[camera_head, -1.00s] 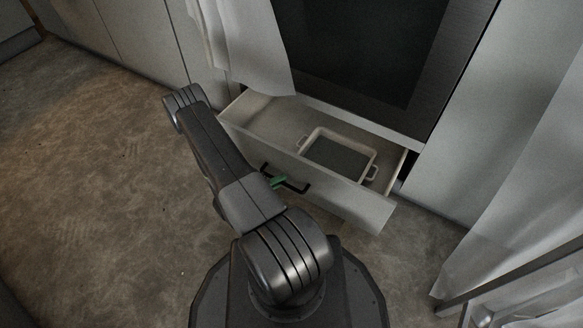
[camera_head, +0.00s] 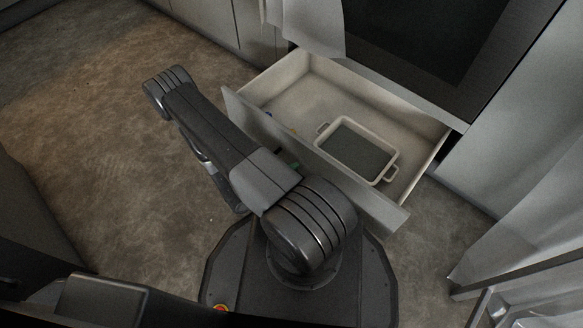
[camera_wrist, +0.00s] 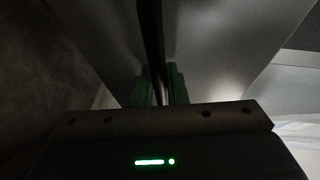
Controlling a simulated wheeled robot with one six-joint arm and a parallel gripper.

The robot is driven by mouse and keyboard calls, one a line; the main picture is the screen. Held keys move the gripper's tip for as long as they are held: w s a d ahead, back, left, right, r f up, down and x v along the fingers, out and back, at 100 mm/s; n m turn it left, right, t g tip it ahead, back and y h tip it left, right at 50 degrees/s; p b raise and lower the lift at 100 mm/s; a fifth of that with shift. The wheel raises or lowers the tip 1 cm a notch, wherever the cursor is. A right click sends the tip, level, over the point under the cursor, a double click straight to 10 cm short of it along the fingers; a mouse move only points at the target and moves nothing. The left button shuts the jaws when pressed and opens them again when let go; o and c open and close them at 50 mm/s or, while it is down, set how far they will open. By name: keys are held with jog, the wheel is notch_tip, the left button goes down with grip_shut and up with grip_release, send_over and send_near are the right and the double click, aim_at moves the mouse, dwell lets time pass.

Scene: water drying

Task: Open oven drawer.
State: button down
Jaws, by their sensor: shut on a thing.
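The oven drawer (camera_head: 322,173) is pulled well out below the dark oven door (camera_head: 420,45) in the head view. A light tray with handles (camera_head: 357,150) lies inside it. My gripper (camera_wrist: 158,84) is shut on the dark drawer handle (camera_wrist: 151,35) in the wrist view, with its green fingers on either side of the bar.
White cloths hang at the oven's left (camera_head: 312,25) and at the right side (camera_head: 520,230). A metal-framed object (camera_head: 520,300) stands at the lower right. Bare floor (camera_head: 100,150) lies to the left. Small coloured items lie at the drawer's left.

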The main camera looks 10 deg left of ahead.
jog(key=c, duration=1.5)
grip_release()
jog(key=shift+o, duration=0.2)
jog(key=shift+a, duration=0.1)
jog(key=p+v, duration=0.3)
jog(key=v, duration=1)
jog(key=shift+s+a, duration=0.2)
jog(key=shift+a, duration=0.1)
jog(key=shift+r, duration=0.1)
jog(key=shift+b+x, duration=1.5)
jog(key=shift+x, duration=5.45)
jog(key=shift+r, duration=0.1)
